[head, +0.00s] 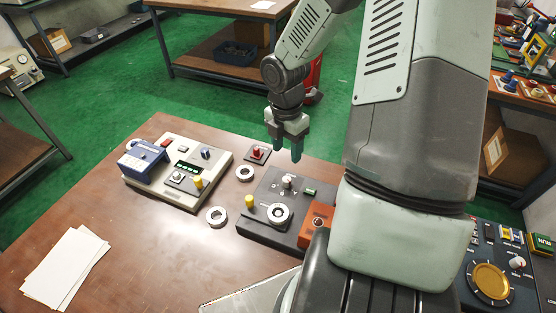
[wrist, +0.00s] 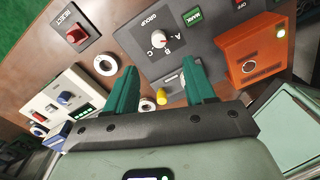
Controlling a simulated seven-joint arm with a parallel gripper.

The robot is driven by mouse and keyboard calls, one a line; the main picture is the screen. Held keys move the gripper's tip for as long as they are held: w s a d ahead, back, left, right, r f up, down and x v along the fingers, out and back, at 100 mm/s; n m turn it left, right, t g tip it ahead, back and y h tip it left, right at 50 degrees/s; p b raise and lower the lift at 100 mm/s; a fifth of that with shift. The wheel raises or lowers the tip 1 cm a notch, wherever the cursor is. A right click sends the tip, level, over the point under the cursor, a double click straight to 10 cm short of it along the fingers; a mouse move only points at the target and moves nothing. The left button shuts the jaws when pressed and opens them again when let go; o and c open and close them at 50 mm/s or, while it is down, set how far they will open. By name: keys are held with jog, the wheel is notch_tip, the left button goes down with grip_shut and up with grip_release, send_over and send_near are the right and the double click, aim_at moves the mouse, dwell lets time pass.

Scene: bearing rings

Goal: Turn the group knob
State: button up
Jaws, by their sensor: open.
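The group knob (wrist: 159,40) is a pale round knob on the dark grey panel (wrist: 200,60), with the word GROUP and the letters A, B and C around it. Which letter it points to is too small to tell. In the head view the knob (head: 287,181) stands near the panel's far side. My gripper (head: 286,147) is open and empty above the far side of the panel, apart from the knob. In the wrist view its two teal fingers (wrist: 160,74) point toward the panel, with the knob beyond and between the tips.
A red REJECT switch (head: 258,153) and loose rings (head: 244,173) (head: 216,216) lie left. A yellow post (head: 250,201) stands on the panel. A beige console (head: 212,172) is further left.

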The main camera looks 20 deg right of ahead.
aim_at(287, 179)
notch_tip(287, 179, down, 11)
jog(key=shift+s+f, duration=0.1)
jog(key=shift+f, duration=0.05)
dwell(0.4)
jog(key=shift+c, duration=0.4)
grip_shut()
